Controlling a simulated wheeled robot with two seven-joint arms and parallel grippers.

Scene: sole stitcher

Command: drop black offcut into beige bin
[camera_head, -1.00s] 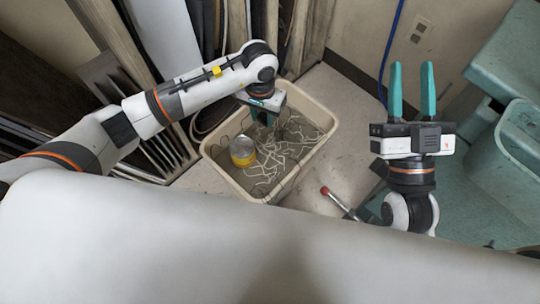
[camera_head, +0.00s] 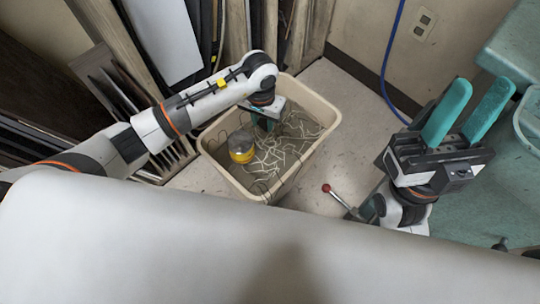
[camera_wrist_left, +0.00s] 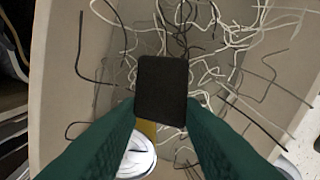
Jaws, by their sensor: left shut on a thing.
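The black offcut (camera_wrist_left: 162,90) is a small dark rounded rectangle, seen in the left wrist view between the two green fingers. My left gripper (camera_wrist_left: 160,112) is shut on it and holds it over the inside of the bin. In the head view my left gripper (camera_head: 266,122) points down within the beige bin's opening, and the offcut cannot be made out there. The beige bin (camera_head: 228,178) stands on the floor, with pale and dark string scraps and a yellow-and-clear container in it. My right gripper (camera_head: 467,115) is open and empty, fingers pointing up, at the right.
The yellow-based container (camera_head: 241,150) stands inside the bin at its left. Boards and panels (camera_head: 120,90) lean behind and left of the bin. A red-knobbed lever (camera_head: 327,188) is right of the bin. Teal furniture (camera_head: 500,200) fills the right side.

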